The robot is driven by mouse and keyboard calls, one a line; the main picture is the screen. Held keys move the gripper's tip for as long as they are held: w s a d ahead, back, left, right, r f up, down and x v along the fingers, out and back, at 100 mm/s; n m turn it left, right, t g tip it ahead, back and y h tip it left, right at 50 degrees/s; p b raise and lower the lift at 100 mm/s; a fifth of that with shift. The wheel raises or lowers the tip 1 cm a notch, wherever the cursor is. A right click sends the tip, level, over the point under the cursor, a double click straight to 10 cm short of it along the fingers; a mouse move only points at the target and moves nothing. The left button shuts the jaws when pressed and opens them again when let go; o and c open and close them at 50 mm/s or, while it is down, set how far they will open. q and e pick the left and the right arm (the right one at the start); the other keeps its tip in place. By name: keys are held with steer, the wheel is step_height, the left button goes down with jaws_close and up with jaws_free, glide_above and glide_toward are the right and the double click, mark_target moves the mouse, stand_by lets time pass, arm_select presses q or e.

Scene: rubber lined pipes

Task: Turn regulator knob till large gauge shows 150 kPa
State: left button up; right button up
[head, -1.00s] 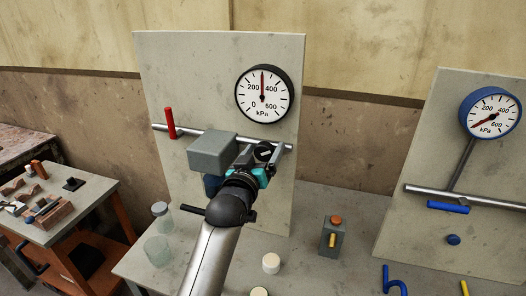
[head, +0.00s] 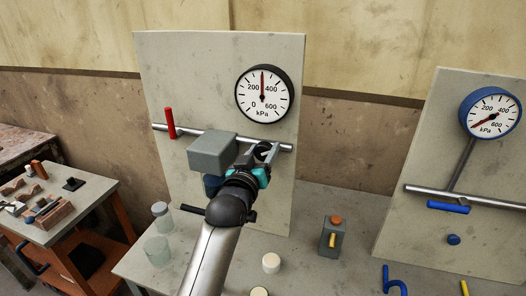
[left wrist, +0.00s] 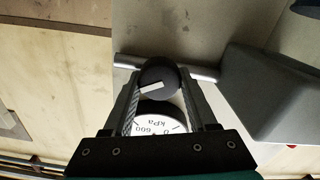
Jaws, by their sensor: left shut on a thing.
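The large black-rimmed gauge (head: 264,94) is on the upper part of the left grey panel. Its needle points almost straight up, midway between 200 and 400, near 300 kPa. The dark round regulator knob (left wrist: 157,75) with a white mark sits on the pipe below the gauge. In the head view the knob is largely covered by my left gripper (head: 264,153). In the left wrist view the two fingers (left wrist: 160,88) lie on either side of the knob, shut on it. The gauge's lower face also shows there, upside down, behind the knob. My right gripper is not in view.
A grey box (head: 212,153) sits left of my gripper, close to the pipe (head: 190,131). A red lever (head: 170,123) stands at the pipe's left. A blue-rimmed gauge (head: 491,112) is on the right panel. Glass jars (head: 158,249) and a small switch box (head: 332,238) stand on the bench.

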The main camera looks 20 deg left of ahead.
arm_select(q)
steer(key=shift+r+n+p, duration=0.1)
steer(key=shift+n+p, duration=1.45)
steer(key=shift+n, duration=0.25)
steer(key=n+p, duration=0.1)
steer(key=n, duration=0.1)
steer(key=shift+a+n+p, duration=0.1)
steer(key=shift+n+p, duration=0.3)
steer(key=n+p, duration=0.2)
steer(key=n, duration=0.2)
steer(key=shift+a+f+n+p, duration=0.15)
steer(key=shift+n+p, duration=0.1)
steer(key=shift+n, duration=0.8)
steer(key=shift+d+f+n+p, duration=0.1)
steer(key=shift+f+n+p, duration=0.1)
steer(key=shift+n, duration=0.85)
steer(key=o, duration=1.4)
steer(key=shift+c, duration=0.2)
